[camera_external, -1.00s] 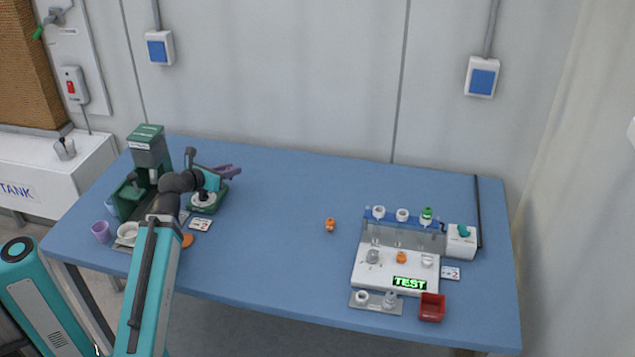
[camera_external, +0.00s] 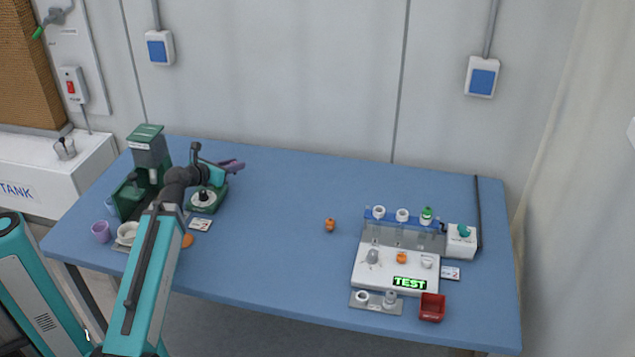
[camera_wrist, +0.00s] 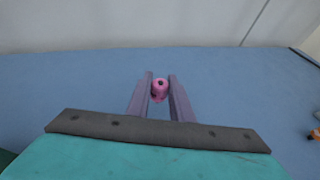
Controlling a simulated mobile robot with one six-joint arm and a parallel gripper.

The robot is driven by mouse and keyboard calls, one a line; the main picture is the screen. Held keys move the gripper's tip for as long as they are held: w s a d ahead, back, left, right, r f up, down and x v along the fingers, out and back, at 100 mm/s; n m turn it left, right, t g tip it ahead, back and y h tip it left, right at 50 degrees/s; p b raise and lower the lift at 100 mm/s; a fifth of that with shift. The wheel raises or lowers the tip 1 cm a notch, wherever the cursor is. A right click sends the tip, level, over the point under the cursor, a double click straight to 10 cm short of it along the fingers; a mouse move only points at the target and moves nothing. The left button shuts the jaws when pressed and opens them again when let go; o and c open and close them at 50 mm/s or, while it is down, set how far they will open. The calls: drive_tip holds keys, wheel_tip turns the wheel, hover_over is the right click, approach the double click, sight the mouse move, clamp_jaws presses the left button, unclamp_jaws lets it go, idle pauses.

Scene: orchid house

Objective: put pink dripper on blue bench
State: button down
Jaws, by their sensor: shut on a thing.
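The pink dripper (camera_wrist: 160,90) sits between the two purple fingers of my gripper (camera_wrist: 160,77) in the wrist view, close to their tips. My gripper is shut on it. In the external view my gripper (camera_external: 234,165) is over the back left part of the blue bench (camera_external: 285,190), and the dripper cannot be made out there. The bench top fills most of the wrist view (camera_wrist: 60,90). I cannot tell whether the dripper touches the bench.
A green machine (camera_external: 150,160) and a green-based device (camera_external: 205,200) stand at the left, close to my arm. An orange dripper-like piece (camera_external: 330,225) lies mid-bench. A white test station (camera_external: 390,270) and a red bin (camera_external: 432,307) stand at the right. The back middle is clear.

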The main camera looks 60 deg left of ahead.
drive_tip(key=shift+w+a+r+p, duration=0.2)
drive_tip(key=shift+w+a+p, duration=0.2)
drive_tip(key=shift+p, duration=1.3)
drive_tip(key=p, duration=0.6)
drive_tip(key=shift+w+a+f, duration=0.2)
drive_tip(key=shift+w+a, duration=0.2)
hover_over(251, 165)
drive_tip(key=shift+a+f, duration=0.2)
drive_tip(key=shift+f, duration=0.45)
drive_tip(key=shift+f, duration=1.8)
drive_tip(key=c, duration=1.6)
unclamp_jaws()
drive_tip(key=shift+f, duration=0.1)
